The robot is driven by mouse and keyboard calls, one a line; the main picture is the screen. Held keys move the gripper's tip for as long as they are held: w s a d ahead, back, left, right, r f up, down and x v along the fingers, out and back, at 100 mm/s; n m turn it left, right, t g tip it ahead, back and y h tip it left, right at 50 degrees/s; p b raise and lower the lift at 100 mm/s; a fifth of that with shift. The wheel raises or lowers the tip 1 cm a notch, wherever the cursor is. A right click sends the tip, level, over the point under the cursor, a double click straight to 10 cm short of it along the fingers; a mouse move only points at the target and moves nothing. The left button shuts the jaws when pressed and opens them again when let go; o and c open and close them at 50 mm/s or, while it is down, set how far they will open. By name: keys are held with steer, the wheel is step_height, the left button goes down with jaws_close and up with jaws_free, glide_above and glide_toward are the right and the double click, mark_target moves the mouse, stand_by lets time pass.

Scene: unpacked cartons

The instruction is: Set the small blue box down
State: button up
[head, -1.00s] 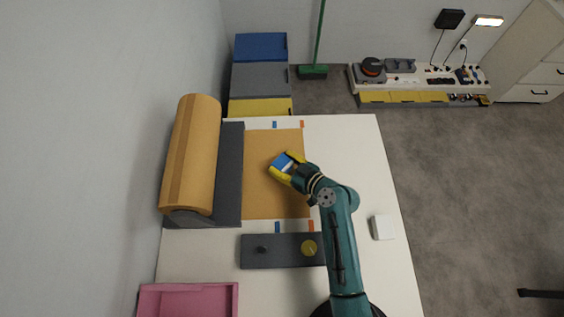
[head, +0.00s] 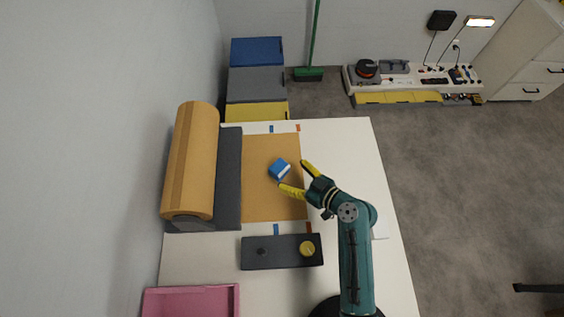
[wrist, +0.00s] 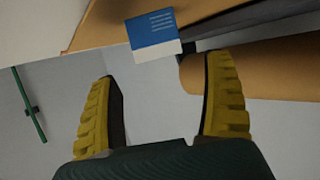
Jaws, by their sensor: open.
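The small blue box (head: 279,169), with a white part along one side, rests on the orange-brown paper sheet (head: 262,205) on the white table. In the wrist view the blue box (wrist: 153,35) appears beyond my fingertips, apart from them. My gripper (head: 297,178) is to the right of the box in the head view, its yellow fingers spread wide with nothing between them. In the wrist view my gripper (wrist: 160,95) also shows both fingers apart and empty.
A large brown paper roll (head: 190,160) lies on a dark holder left of the sheet. A pink tray (head: 236,300) is at the front left. The table's right side (head: 345,145) is clear.

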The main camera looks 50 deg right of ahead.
steer(key=p+v, duration=0.1)
steer(key=v, duration=0.4)
steer(key=shift+s+r, duration=0.15)
steer(key=shift+s, duration=0.15)
steer(key=w+a+r+n+t, duration=0.1)
steer(key=w+a+r, duration=0.3)
steer(key=r, duration=0.5)
steer(key=w+a+r+n+t, duration=0.1)
steer(key=w+a+r, duration=0.1)
steer(key=w+r, duration=0.6)
steer(key=w+a+r+t, duration=0.1)
steer(key=w+a+r, duration=0.15)
steer(key=r, duration=0.85)
steer(key=s+a+r+t, duration=0.1)
steer(key=a+r+t, duration=0.1)
steer(key=a+r, duration=0.2)
steer(key=s+a+r+m+t, duration=0.1)
steer(key=a+r, duration=0.3)
steer(key=r, duration=0.6)
steer(key=s+a+r+m+t, duration=0.1)
steer(key=a+r, duration=0.3)
steer(key=r, duration=0.4)
steer(key=shift+s+t, duration=0.65)
steer(key=shift+t, duration=0.15)
